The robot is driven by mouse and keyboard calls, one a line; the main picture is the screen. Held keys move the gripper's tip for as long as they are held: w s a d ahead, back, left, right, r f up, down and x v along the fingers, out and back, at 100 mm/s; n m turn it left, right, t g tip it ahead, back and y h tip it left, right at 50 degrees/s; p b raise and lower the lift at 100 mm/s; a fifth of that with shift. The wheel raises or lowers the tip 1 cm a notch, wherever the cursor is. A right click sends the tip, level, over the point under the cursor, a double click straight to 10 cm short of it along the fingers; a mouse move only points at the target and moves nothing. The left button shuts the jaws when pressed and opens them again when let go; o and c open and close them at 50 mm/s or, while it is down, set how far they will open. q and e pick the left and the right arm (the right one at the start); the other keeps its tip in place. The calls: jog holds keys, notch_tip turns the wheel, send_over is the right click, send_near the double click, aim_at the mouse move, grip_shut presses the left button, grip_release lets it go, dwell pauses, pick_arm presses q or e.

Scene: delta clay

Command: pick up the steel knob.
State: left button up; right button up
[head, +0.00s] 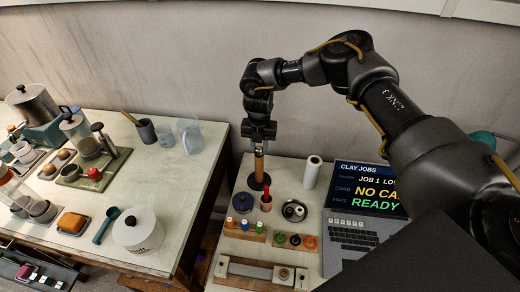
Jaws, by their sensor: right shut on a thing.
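My right gripper (259,146) points straight down over the back of the right-hand bench. It is shut on a small pale piece, which looks like the steel knob (258,152); the fingers hide most of it. Directly below is an upright tan post (259,168) on a dark round base (259,183). I cannot tell whether the knob touches the post's top or is clear of it. My left gripper is not in view.
A white roll (312,172) and a laptop (362,215) stand to the right. A cluttered table (165,193) stands left.

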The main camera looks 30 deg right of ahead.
notch_tip(320, 180, up, 2)
jog(key=shift+r+b, duration=0.1)
jog(key=shift+b, duration=0.8)
jog(key=s+a+r+b, duration=0.4)
jog(key=s+a+r, duration=0.5)
jog(key=a+r, duration=0.1)
jog(key=shift+s, duration=0.4)
